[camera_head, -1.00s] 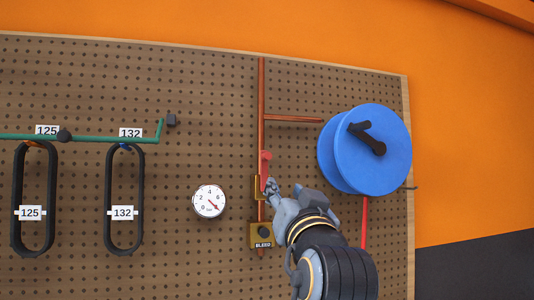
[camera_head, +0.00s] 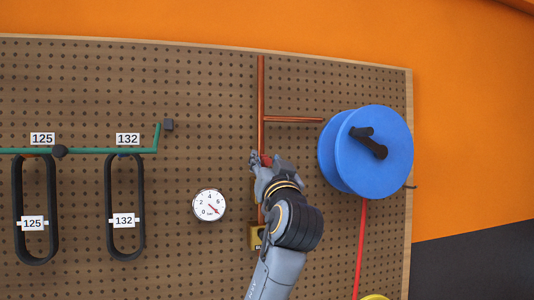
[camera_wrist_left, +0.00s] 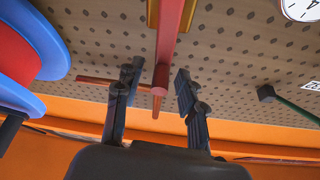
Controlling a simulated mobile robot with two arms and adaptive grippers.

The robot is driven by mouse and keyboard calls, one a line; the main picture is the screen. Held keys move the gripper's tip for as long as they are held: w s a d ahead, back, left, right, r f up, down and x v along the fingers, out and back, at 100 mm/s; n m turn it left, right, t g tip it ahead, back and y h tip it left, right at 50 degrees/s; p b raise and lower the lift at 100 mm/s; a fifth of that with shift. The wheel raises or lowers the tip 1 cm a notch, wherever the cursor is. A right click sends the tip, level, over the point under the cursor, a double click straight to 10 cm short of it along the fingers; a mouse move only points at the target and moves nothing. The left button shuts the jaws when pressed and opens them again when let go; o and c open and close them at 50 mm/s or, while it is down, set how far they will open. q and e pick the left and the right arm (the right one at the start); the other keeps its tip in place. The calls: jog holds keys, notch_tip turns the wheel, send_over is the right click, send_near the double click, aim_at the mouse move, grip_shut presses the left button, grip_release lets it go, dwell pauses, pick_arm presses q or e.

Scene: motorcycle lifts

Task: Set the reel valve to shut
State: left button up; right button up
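The reel valve's red lever (camera_wrist_left: 169,45) is on the copper pipe (camera_head: 261,98) in the pegboard, left of the blue reel (camera_head: 378,155). In the head view my left gripper (camera_head: 262,160) covers most of the valve, and only a bit of red shows at the fingers. In the wrist view my left gripper (camera_wrist_left: 158,92) is open, with one finger on each side of the lever's rounded end and gaps showing on both sides. Before the gripper covered it, the lever lay along the upright pipe. My right gripper is not in view.
A brass bleed valve (camera_head: 257,238) sits below on the same pipe, partly behind my arm. A pressure gauge (camera_head: 209,205) is to the left. Black belts hang from a green bar (camera_head: 92,150) further left. A red hose (camera_head: 360,245) drops below the reel.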

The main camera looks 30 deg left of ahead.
pick_arm(q)
jog(key=shift+a, duration=0.1)
grip_shut()
dwell(0.3)
jog(key=shift+n+b, duration=0.3)
jog(key=shift+b, duration=0.05)
jog(key=shift+f+n+g+y+b, duration=0.15)
jog(key=shift+n+g+y+b, duration=0.15)
jog(key=shift+b, duration=0.1)
